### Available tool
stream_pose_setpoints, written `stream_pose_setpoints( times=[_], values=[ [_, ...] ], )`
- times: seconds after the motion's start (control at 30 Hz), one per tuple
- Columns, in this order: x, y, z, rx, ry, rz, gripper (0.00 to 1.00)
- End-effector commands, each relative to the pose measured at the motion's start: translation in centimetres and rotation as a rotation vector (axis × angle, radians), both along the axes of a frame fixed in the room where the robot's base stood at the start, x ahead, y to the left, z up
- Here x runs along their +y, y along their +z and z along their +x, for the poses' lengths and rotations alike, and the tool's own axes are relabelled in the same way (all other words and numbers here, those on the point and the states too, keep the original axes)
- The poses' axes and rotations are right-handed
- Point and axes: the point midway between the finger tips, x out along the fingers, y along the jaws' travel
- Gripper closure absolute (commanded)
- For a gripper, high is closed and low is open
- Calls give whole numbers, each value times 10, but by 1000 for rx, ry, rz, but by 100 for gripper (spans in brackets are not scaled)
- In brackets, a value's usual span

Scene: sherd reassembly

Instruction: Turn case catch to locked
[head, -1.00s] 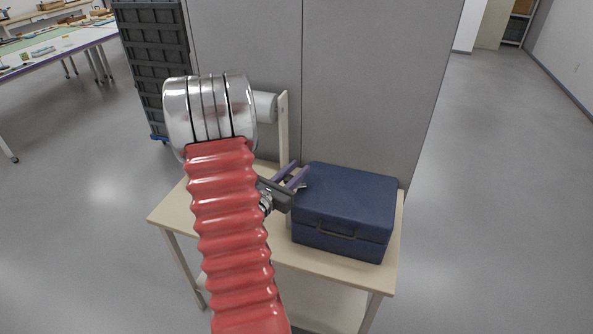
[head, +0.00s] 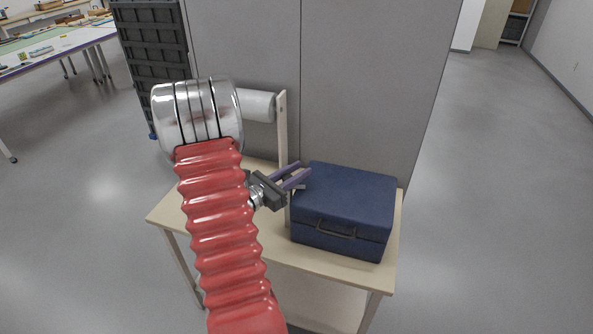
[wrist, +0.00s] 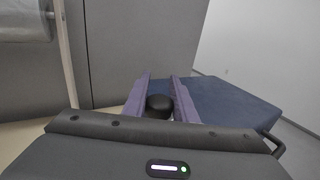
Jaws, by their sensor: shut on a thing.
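The blue case (head: 344,200) sits closed on a small beige table, its handle on the front face; its lid also shows in the wrist view (wrist: 235,104). The catch (wrist: 158,103) appears as a dark rounded knob between my fingers in the wrist view. My gripper (head: 302,176) is at the left side of the case, its purple fingers pointing right. In the wrist view my gripper (wrist: 159,92) is shut on the catch, with a finger on each side. The fingers hide most of the catch in the head view, and I cannot read its setting.
The beige table (head: 270,254) carries an upright post with a white paper roll (head: 257,105) behind my arm. A grey partition (head: 365,80) stands close behind the case. Open floor lies to the right.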

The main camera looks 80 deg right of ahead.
Motion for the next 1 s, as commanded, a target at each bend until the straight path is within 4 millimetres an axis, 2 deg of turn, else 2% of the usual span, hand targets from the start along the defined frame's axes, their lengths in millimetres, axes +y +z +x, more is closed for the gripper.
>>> stream_pose_setpoints(
  times=[0.5, 1.0],
  values=[
    [7, -1, -7, 1, -266, 1, 97],
    [9, -1, -8, 0, -301, 1, 98]
  ],
)
